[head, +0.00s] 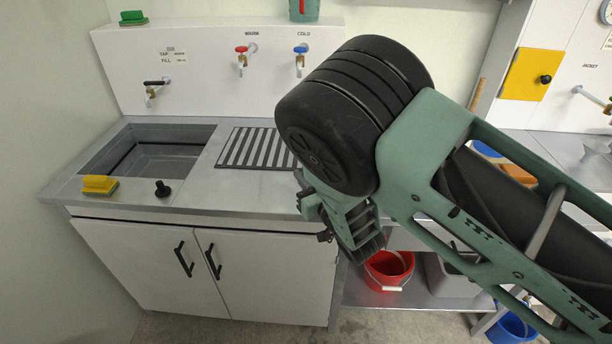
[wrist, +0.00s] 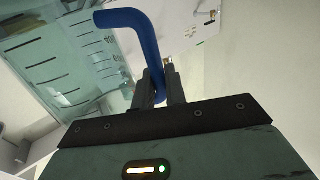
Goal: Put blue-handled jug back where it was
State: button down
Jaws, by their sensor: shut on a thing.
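The blue-handled jug (wrist: 72,62) shows in the wrist view as a clear, see-through body with dark graduation lines, at the upper left. Its blue handle (wrist: 138,38) runs down between my fingers. My gripper (wrist: 161,88) is shut on the lower part of this handle, and the jug appears tilted in that view. In the head view my arm and wrist cover the middle, and I cannot make out the jug there.
A sink (head: 190,133) and a striped drain grid (head: 244,148) are set in the counter at left. A yellow sponge (head: 99,184) and a black knob (head: 161,189) sit near its front edge. A red bucket (head: 388,272) stands on a low shelf. A blue bucket (head: 512,329) is below right.

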jog(key=shift+f, duration=0.1)
jog(key=c, duration=1.4)
grip_release()
jog(key=shift+c, duration=0.2)
jog(key=shift+s+d, duration=0.1)
